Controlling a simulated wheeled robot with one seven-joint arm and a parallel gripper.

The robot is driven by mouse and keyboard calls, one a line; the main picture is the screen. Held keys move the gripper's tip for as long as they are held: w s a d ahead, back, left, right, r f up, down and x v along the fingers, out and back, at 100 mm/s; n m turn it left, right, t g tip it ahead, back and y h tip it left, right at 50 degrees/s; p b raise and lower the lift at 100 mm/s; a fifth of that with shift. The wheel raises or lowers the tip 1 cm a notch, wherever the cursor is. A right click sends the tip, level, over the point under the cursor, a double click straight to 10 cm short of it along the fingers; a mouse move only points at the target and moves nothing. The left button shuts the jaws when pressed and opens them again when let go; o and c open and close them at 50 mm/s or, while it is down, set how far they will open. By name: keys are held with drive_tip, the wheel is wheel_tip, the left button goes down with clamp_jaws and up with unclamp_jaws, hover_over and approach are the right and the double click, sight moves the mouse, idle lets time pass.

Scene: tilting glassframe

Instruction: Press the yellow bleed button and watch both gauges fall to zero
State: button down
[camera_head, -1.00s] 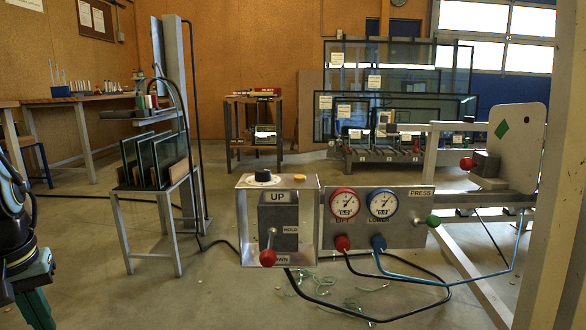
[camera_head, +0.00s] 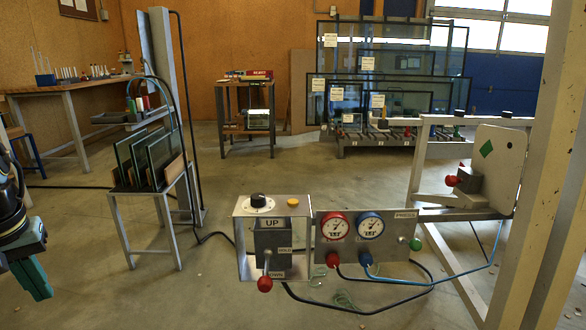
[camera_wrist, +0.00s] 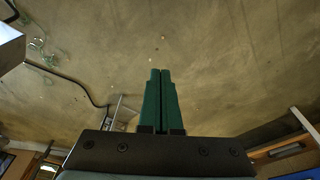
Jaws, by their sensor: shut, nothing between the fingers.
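The yellow bleed button (camera_head: 293,202) is a small yellow-orange knob on top of the metal control box (camera_head: 243,239), right of a black knob. Two gauges are on the panel to its right: a red-rimmed one (camera_head: 334,225) and a blue-rimmed one (camera_head: 370,225). Their needles are too small to read surely. My gripper (camera_head: 38,292) hangs at the left edge of the head view, well apart from the box. In the wrist view its green fingers (camera_wrist: 160,72) are together with nothing between them, above bare floor.
A lever with a red ball (camera_head: 265,284) sticks out in front of the box. A glass rack (camera_head: 158,181) stands between my arm and the box. Hoses (camera_head: 352,312) lie on the floor. A pale post (camera_head: 541,190) rises at right. The front left floor is clear.

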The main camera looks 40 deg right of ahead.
drive_tip(key=w+d+r+m+p, duration=0.1)
drive_tip(key=w+d+r+p, duration=0.15)
drive_tip(key=r+p, duration=0.5)
drive_tip(key=w+d+r+m+p, duration=0.1)
drive_tip(key=d+r+p, duration=0.2)
drive_tip(key=r+p, duration=0.45)
drive_tip(key=m+g+h, duration=0.2)
drive_tip(key=m+h, duration=0.3)
drive_tip(key=h, duration=0.4)
hover_over(290, 203)
drive_tip(key=f, duration=0.2)
drive_tip(key=shift+r, duration=0.2)
drive_tip(key=shift+f, duration=0.15)
wheel_tip(290, 203, down, 9)
drive_tip(key=b, duration=0.6)
drive_tip(key=shift+r+b, duration=0.2)
drive_tip(key=shift+b, duration=0.2)
